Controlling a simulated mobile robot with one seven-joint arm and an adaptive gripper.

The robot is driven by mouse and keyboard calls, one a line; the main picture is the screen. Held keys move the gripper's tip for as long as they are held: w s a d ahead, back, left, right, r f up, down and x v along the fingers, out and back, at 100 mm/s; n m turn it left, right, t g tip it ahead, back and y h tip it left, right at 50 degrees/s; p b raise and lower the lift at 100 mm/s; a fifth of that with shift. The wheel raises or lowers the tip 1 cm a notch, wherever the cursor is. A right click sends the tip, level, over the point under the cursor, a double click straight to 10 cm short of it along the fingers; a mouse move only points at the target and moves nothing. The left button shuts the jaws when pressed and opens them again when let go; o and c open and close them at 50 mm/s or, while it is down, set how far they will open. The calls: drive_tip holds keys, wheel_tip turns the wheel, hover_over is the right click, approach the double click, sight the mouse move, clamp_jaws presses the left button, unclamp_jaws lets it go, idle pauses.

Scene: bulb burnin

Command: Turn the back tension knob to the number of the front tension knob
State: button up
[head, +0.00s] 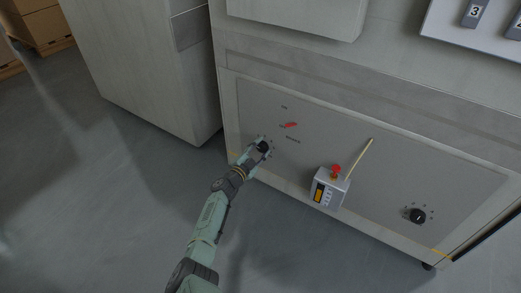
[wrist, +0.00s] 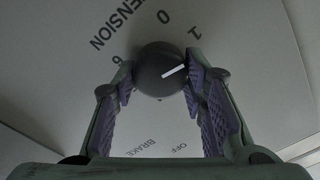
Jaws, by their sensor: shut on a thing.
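A round black tension knob (wrist: 155,62) sits between the fingers of my gripper (wrist: 160,82), which is shut on its sides. Its white pointer line aims right and slightly up in the wrist view, toward the right finger, past the printed 1. Numbers 0 and 1 and a 6 or 9 show around it, with "TENSION" beside it; the other numbers are hidden or out of view. In the head view my gripper (head: 261,148) is at this knob, on the panel's left. A second black knob (head: 417,216) is on the panel's right; its numbers are too small to read.
A grey box with a red button (head: 336,170) and a yellow rod (head: 358,160) stand out between the knobs. A grey cabinet (head: 140,65) stands to the left; the floor in front is clear.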

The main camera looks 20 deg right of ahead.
drive_tip(key=m, duration=0.3)
drive_tip(key=m+b, duration=0.1)
drive_tip(key=m, duration=0.2)
drive_tip(key=shift+f+m+b, duration=0.2)
drive_tip(key=shift+m+b, duration=0.1)
drive_tip(key=m+b, duration=0.2)
drive_tip(key=m, duration=0.4)
idle(0.4)
drive_tip(key=o, duration=1.2)
drive_tip(key=shift+c, duration=0.2)
drive_tip(key=shift+r, duration=0.1)
